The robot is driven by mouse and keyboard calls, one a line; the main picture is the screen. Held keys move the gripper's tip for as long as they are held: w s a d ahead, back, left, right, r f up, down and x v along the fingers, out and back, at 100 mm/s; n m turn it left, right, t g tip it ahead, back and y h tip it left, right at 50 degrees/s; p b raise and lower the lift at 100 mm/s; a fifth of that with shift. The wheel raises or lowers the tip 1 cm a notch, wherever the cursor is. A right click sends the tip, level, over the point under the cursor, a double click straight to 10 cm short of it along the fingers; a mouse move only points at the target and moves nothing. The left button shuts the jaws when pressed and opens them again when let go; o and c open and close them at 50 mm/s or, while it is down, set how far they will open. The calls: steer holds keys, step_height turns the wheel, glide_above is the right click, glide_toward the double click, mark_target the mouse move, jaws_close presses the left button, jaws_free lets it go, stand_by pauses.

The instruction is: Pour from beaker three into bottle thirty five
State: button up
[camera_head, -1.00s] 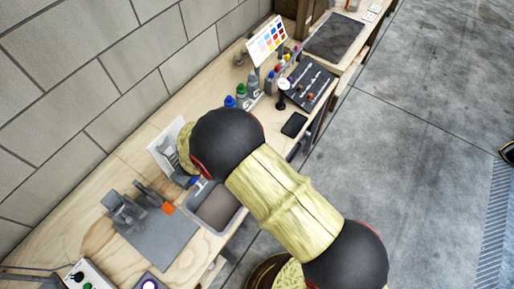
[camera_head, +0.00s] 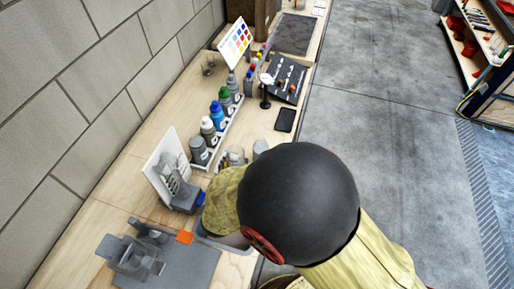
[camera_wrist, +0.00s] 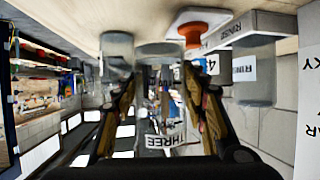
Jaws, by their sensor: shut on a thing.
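My gripper (camera_wrist: 163,85) shows in the wrist view with its two fingers on either side of a clear beaker whose label reads THREE (camera_wrist: 165,142). It is shut on this beaker. In the head view my arm hides most of the gripper and the beaker, so the beaker's tilt and any contents cannot be told. A row of capped bottles stands at the bench's wall side: a grey one (camera_head: 199,152), a white-topped one (camera_head: 208,130), a blue one (camera_head: 217,116), a green one (camera_head: 225,100) and another grey one. No number is readable, so I cannot tell which is bottle thirty five.
A grey mat (camera_head: 190,268) lies in front. A black phone-like slab (camera_head: 285,119) and a dark tool tray (camera_head: 284,78) lie farther along. In the wrist view a RINSE container (camera_wrist: 255,70) is nearby.

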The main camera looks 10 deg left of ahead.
steer(key=shift+s+d+f, duration=0.2)
steer(key=shift+s+f, duration=0.25)
steer(key=shift+a, duration=0.1)
steer(key=shift+r, duration=0.1)
